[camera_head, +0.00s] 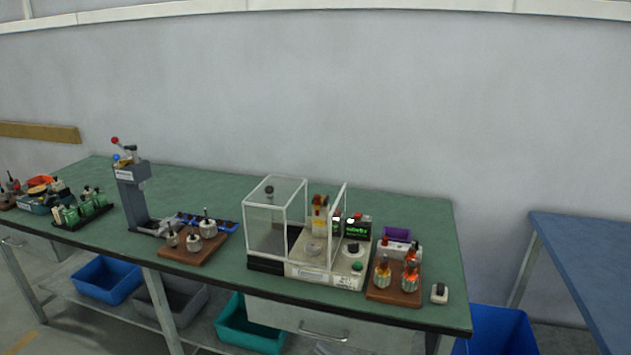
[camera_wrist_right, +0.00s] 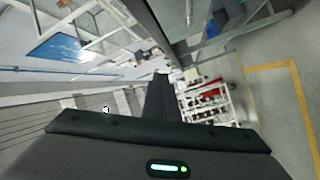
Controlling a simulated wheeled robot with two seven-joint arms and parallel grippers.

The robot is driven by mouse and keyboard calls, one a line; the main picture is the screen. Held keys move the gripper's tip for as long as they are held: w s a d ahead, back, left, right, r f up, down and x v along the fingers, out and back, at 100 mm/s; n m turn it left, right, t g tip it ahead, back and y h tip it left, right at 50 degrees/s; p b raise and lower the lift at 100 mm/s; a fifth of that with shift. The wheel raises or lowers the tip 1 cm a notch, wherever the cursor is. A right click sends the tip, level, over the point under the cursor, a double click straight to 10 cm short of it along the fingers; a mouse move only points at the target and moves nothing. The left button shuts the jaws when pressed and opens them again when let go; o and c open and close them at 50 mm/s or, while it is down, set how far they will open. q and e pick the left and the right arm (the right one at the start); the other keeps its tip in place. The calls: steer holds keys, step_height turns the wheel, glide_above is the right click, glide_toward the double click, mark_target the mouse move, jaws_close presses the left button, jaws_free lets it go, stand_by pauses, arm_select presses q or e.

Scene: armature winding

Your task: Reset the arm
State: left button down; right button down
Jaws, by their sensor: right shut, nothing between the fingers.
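Neither of my arms shows in the head view. In the right wrist view my right gripper (camera_wrist_right: 160,98) points away from the camera, its dark fingers together and nothing held between them. Its dark body, with a lit green strip, fills the bottom of that view. Behind it are only distant room parts, tilted, with no work object near the fingers. My left gripper is not in view.
A green-topped bench (camera_head: 205,265) carries a winding machine (camera_head: 325,270) with a clear guard, a grey press (camera_head: 132,195) and wooden blocks with armatures (camera_head: 195,237). Bins (camera_head: 105,278) sit below. A blue table (camera_head: 585,250) stands right. A white shelf (camera_wrist_right: 205,100) is distant.

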steer(key=s+d+f+m+g+h, duration=0.1)
steer(key=s+d+f+m+h, duration=0.25)
steer(key=s+f, duration=0.45)
steer(key=s+d+f+m+h, duration=0.3)
steer(key=d+f+m, duration=0.2)
steer(key=f, duration=0.8)
steer(key=s+d+f+m+g+h, duration=0.1)
steer(key=s+d+f+m+h, duration=0.4)
steer(key=f, duration=0.5)
steer(key=s+d+f+m+g, duration=0.1)
steer(key=s+f, duration=0.4)
steer(key=s, duration=0.6)
steer(key=s+d+f+m+g+h, duration=0.1)
steer(key=s+f, duration=0.5)
steer(key=s, duration=0.6)
steer(key=s+d+f+m+g, duration=0.3)
steer(key=s+d+f+g, duration=0.1)
steer(key=s, duration=0.8)
steer(key=shift+s+f+g+h, duration=0.3)
steer(key=shift+f+g, duration=0.3)
steer(key=shift+f, duration=0.3)
steer(key=shift+w, duration=0.1)
